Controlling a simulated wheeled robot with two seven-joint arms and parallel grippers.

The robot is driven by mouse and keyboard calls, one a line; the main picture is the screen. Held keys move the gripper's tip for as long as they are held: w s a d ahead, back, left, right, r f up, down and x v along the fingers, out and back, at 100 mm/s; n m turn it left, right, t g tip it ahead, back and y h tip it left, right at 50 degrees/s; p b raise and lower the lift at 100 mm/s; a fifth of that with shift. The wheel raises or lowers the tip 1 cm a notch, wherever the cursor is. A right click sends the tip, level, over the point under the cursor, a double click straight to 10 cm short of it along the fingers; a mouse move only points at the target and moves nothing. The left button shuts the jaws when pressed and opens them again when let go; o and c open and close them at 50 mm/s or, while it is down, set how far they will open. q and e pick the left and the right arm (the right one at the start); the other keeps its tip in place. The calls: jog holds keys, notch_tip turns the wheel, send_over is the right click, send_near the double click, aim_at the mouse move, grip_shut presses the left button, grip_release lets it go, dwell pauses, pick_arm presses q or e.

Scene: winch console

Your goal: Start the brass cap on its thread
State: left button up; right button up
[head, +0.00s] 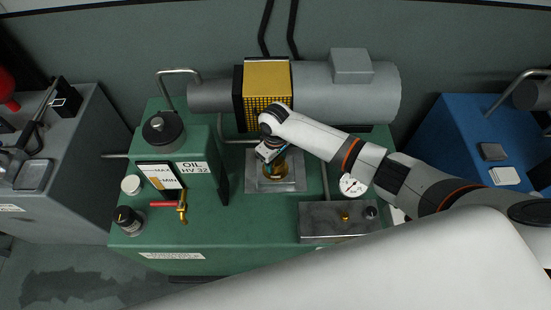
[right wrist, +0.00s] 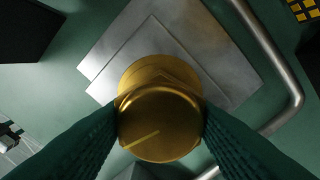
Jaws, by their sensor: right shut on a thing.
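The round brass cap (right wrist: 160,125) has a bright line scribed on its top. My right gripper (right wrist: 160,122) is shut on it, with a dark green ribbed finger on each side. Under the cap, a brass fitting (right wrist: 160,72) with an angular edge stands on a square metal plate (right wrist: 228,62). The cap covers most of the fitting, and I cannot tell whether their threads touch. In the head view my right gripper (head: 268,153) is over the brass fitting (head: 280,170) and hides the cap. My left gripper is not in view.
A grey motor cylinder (head: 340,92) with a yellow grille guard (head: 267,92) lies behind. The oil tank (head: 180,150) and a red-handled brass valve (head: 182,205) stand left. A metal box (head: 338,221) and a gauge (head: 352,185) stand right. A bent pipe (right wrist: 285,75) runs beside the plate.

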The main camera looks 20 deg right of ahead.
jog(key=shift+f+b, duration=0.3)
jog(key=shift+f, duration=0.25)
dwell(0.6)
jog(key=shift+m+p, duration=1.05)
jog(key=shift+m, duration=0.15)
jog(key=shift+m+p, duration=0.6)
jog(key=shift+m, duration=0.1)
jog(key=shift+m+p, duration=0.3)
jog(key=shift+m, duration=0.2)
